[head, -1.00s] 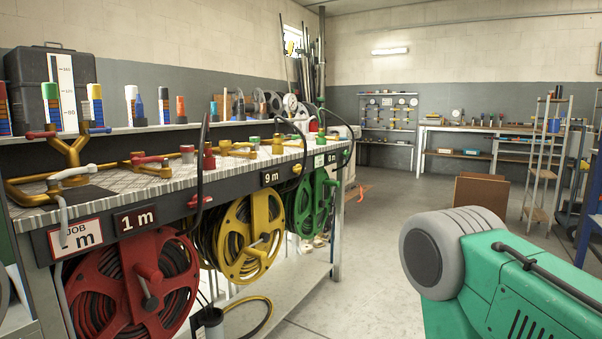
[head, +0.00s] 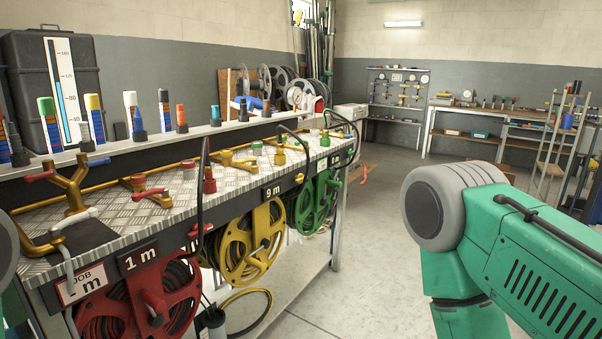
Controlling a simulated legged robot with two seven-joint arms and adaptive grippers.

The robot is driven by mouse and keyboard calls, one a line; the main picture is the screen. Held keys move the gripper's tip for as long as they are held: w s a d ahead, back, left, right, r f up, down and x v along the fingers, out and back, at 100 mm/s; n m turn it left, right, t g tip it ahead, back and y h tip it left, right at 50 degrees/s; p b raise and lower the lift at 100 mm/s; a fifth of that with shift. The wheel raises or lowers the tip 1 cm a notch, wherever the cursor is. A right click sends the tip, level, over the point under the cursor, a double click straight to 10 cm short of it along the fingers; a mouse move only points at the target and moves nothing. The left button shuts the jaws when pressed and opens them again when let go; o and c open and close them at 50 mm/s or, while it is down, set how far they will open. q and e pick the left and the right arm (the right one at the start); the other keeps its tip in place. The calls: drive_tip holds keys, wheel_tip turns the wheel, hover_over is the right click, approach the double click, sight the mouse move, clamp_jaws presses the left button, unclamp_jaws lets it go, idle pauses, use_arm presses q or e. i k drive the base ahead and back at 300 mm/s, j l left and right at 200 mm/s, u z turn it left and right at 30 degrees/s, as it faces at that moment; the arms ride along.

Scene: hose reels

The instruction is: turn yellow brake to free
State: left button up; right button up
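The yellow hose reel (head: 243,262) hangs under the bench front, below and left of the 9 m sign (head: 273,192). A crank shows near its hub. I cannot pick out its brake or read the brake's position from here. The red reel (head: 170,295) hangs to its left under the 1 m sign (head: 139,256). The green reel (head: 310,205) hangs to its right. My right arm fills the lower right, but its gripper is out of view. My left gripper is also out of view.
The bench top (head: 120,213) carries yellow pipe fittings with red and white handles, and a dark hose hangs over its front edge. The floor (head: 350,285) right of the bench is clear.

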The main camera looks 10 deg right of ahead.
sight(298, 178)
drive_tip(key=i+l, duration=0.2)
drive_tip(key=l, duration=0.15)
drive_tip(key=i+l+u, duration=0.1)
drive_tip(key=l, duration=0.3)
drive_tip(key=i+l, duration=0.5)
drive_tip(key=l, duration=0.25)
drive_tip(key=i+l+u, duration=0.1)
drive_tip(key=l, duration=0.25)
drive_tip(key=i+l, duration=0.25)
drive_tip(key=l, duration=0.15)
